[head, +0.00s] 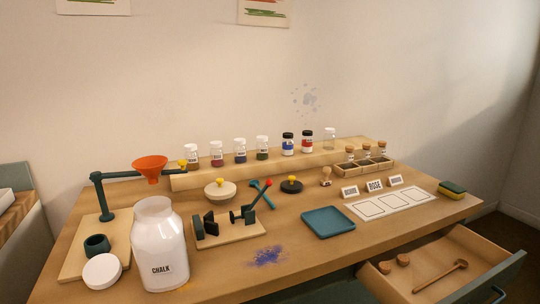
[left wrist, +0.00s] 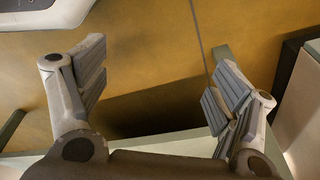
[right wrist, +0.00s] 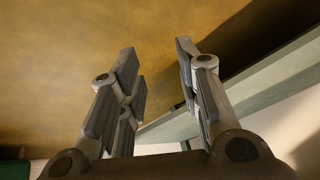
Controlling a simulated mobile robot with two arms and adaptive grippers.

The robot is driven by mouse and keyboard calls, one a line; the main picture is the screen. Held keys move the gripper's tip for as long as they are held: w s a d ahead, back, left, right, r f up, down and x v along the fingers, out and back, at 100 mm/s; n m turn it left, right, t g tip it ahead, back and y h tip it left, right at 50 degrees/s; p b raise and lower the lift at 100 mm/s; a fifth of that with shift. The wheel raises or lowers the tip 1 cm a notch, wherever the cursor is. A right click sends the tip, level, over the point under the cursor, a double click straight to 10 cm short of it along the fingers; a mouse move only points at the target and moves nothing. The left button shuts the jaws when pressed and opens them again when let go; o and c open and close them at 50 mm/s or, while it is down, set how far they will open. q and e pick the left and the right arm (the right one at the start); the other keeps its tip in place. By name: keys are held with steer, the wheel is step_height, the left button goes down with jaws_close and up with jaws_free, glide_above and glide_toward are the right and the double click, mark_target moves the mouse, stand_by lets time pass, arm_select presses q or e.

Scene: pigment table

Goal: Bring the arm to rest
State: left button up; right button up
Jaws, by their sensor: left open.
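My left gripper (left wrist: 155,90) shows in the left wrist view with its two fingers wide apart. Nothing is between them. My right gripper (right wrist: 162,78) shows in the right wrist view with its fingers apart by a smaller gap, also empty.
The wooden table (head: 330,265) holds a chalk jar (head: 160,255), an orange funnel (head: 150,168) on a stand, a blue tray (head: 328,222), a white card (head: 390,203) and several pigment jars. An open drawer (head: 470,245) juts out at the front right, holding a wooden spoon (head: 442,276).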

steer(key=s+a+f+n+g, duration=0.2)
steer(key=s+f+n+g, duration=0.1)
steer(key=s+f+n, duration=0.3)
arm_select(q)
steer(key=s+a+g+p, duration=0.1)
steer(key=s+a+p, duration=0.2)
steer(key=s+p, duration=1.2)
steer(key=shift+s+r+p, duration=0.3)
steer(key=shift+s+p, duration=0.05)
steer(key=shift+s, duration=0.2)
arm_select(e)
steer(key=s+d+r+m+g, duration=0.1)
steer(key=s+d+r, duration=0.1)
steer(key=s, duration=1.5)
steer(key=shift+d+h, duration=0.3)
steer(key=shift+d, duration=0.1)
